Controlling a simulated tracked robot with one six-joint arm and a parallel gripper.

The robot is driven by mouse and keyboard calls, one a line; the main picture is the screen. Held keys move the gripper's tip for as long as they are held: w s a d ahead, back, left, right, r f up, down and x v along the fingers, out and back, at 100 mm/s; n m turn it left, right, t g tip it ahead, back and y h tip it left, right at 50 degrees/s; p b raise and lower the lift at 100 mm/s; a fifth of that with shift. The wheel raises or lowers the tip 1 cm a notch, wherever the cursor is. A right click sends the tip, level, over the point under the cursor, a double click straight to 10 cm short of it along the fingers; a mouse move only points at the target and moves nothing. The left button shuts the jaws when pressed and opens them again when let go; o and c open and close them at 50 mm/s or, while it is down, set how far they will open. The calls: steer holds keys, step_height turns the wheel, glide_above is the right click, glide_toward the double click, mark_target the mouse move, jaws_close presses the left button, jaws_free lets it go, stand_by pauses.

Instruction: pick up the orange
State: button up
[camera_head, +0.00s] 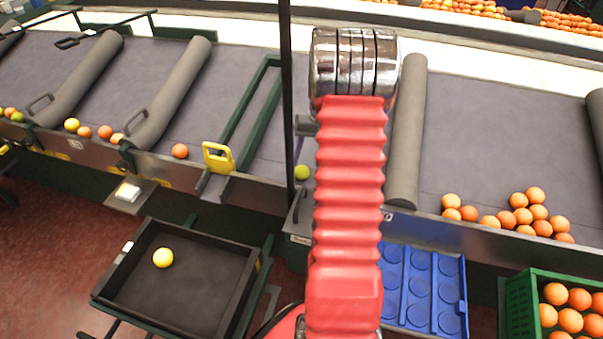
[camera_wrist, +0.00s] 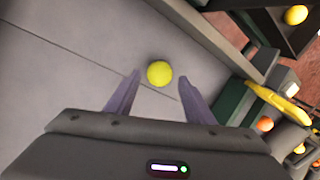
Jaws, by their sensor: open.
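In the wrist view my gripper (camera_wrist: 160,88) is open, with two purple-grey fingers spread apart. A yellow-green round fruit (camera_wrist: 160,73) shows on the grey belt between and near the fingertips; I cannot tell how far below them it is. In the head view a yellow-green fruit (camera_head: 301,172) lies at the belt's front edge, left of my red arm. A single orange (camera_head: 180,151) lies on the belt further left. Several oranges (camera_head: 519,216) are grouped on the belt at the right.
A black tray (camera_head: 222,290) holding one yellow fruit (camera_head: 163,258) stands at front left. A blue dimpled tray (camera_head: 420,290) and a green crate (camera_head: 518,305) of oranges stand at front right. A dark post (camera_head: 287,80) and grey roller (camera_head: 407,130) flank my arm.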

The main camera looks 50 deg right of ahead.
mark_target(304, 167)
steer(key=shift+f, duration=0.25)
steer(key=shift+w+x, duration=0.15)
steer(key=shift+x, duration=1.15)
steer(key=shift+w+x, duration=0.2)
steer(key=shift+x, duration=1.1)
steer(key=shift+d, duration=0.15)
steer(key=shift+c, duration=0.2)
steer(key=c, duration=0.8)
